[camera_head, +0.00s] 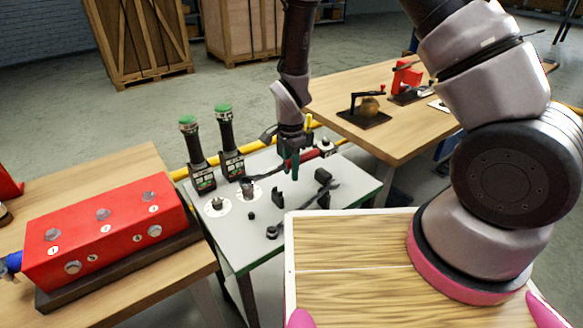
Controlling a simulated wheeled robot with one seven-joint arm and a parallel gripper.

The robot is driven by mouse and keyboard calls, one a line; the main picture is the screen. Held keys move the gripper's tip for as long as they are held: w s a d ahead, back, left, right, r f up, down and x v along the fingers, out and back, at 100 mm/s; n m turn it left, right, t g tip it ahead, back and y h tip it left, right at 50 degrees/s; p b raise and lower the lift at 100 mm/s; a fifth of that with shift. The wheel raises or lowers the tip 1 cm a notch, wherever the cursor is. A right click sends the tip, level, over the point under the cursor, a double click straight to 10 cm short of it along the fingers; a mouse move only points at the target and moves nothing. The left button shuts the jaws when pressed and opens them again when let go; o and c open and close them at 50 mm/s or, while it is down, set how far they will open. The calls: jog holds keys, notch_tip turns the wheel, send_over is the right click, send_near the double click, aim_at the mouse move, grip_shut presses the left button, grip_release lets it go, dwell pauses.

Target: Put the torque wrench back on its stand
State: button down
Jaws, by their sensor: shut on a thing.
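My gripper (290,160) is above the small grey-topped table, its jaws pointing down. It is shut on the torque wrench (311,155), a long bar with a red section to the right of the jaws. A dark shaft runs from the jaws down-left, its end near a round white disc. Two small black uprights (278,199) and (323,175), which look like the wrench stand, rise from the tabletop in front of the gripper. The wrench appears behind them and apart from them. The jaws hide the wrench's middle.
Two green-capped tools (230,145) stand upright at the table's back left. White discs with dark sockets (217,206) lie before them. A dark open-ended spanner (320,196) lies at right. A red bolted block (106,228) is on the left bench. A wooden table (360,95) stands behind right.

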jog(key=shift+f, duration=0.1)
dwell(0.3)
send_over(291, 198)
jog(key=shift+w+f, duration=0.15)
jog(key=shift+f, duration=3.7)
jog(key=c, duration=0.5)
grip_release()
notch_tip(291, 198, up, 11)
jog(key=shift+f, duration=0.1)
